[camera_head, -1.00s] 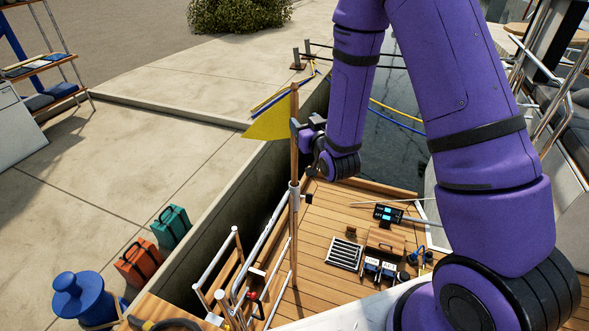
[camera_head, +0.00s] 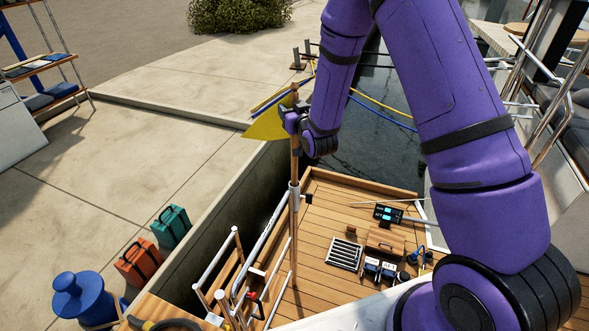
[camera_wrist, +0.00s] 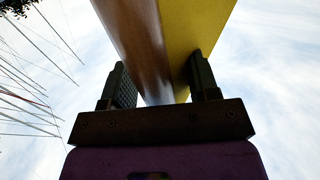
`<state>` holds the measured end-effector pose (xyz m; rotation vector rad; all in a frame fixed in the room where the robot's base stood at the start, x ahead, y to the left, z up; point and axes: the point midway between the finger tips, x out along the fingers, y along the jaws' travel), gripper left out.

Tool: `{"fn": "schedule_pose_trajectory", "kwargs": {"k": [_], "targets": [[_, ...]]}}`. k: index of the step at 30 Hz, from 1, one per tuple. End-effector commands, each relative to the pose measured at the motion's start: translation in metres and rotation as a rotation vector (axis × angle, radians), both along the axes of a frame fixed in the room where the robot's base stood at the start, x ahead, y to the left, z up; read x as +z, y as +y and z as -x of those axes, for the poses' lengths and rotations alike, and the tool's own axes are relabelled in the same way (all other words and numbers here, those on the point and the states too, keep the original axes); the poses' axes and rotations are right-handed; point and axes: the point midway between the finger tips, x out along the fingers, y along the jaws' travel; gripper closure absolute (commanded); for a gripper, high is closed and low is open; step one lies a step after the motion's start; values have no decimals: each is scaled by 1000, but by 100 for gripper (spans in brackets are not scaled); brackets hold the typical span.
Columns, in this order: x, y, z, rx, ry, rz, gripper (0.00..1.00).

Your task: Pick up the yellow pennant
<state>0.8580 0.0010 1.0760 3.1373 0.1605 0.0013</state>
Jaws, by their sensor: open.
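The yellow pennant (camera_head: 266,126) is a triangular flag on an upright wooden staff (camera_head: 294,225). My gripper (camera_head: 288,113) is at the upper staff, at the pennant's height, and hides part of the pennant's right side. In the wrist view my gripper (camera_wrist: 160,88) has its two fingers apart, one on each side of the brown staff (camera_wrist: 130,35) and the yellow pennant (camera_wrist: 195,30). I cannot tell whether either finger touches them.
Metal rails (camera_head: 262,250) stand below around the staff's foot. A wooden box (camera_head: 385,243) and a black display unit (camera_head: 387,215) are on the deck. Green (camera_head: 172,226) and orange (camera_head: 138,262) cans and a blue bollard (camera_head: 80,298) stand on the quay.

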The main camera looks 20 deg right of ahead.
Motion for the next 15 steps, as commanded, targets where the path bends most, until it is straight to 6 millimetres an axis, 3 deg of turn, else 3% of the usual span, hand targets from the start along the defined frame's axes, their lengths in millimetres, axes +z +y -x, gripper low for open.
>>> {"fn": "schedule_pose_trajectory", "kwargs": {"k": [4, 11, 15], "targets": [[0, 0, 0, 0, 0, 0, 47], [0, 0, 0, 0, 0, 0, 100], [0, 0, 0, 0, 0, 0, 100]]}}
